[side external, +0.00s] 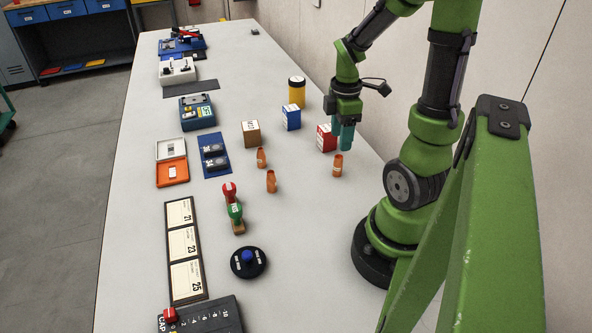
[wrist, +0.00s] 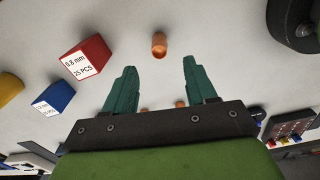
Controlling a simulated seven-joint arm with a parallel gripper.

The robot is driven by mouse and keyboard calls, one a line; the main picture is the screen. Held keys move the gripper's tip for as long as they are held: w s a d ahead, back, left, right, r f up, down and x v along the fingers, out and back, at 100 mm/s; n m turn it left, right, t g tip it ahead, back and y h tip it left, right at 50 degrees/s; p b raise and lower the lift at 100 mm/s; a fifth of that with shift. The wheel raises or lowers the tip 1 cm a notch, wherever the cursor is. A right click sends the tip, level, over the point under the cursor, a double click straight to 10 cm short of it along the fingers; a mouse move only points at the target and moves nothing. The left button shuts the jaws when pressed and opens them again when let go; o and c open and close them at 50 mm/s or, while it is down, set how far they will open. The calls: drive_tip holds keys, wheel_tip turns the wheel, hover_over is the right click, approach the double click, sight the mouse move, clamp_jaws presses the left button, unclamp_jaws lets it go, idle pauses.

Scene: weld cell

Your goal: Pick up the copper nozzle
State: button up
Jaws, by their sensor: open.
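Three small copper nozzles stand on the table: one at the right (side external: 337,166) close to my gripper, and two more to the left, one farther back (side external: 261,158) and one nearer (side external: 271,182). My gripper (side external: 342,143) hangs with its teal fingers beside the red box, behind the right nozzle. In the wrist view, one nozzle (wrist: 159,46) lies just beyond the open fingertips (wrist: 159,65), roughly centred between them. The other two nozzles show small and partly hidden behind the gripper body (wrist: 181,104). The gripper is open and empty.
A red box (side external: 325,138) stands right by the fingers, a blue box (side external: 291,118) and a yellow canister (side external: 297,91) behind. A brown box (side external: 251,133) is farther left. The table between the nozzles is clear.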

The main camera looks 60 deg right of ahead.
sight(339, 157)
wheel_tip(339, 157, down, 10)
clamp_jaws()
idle(0.7)
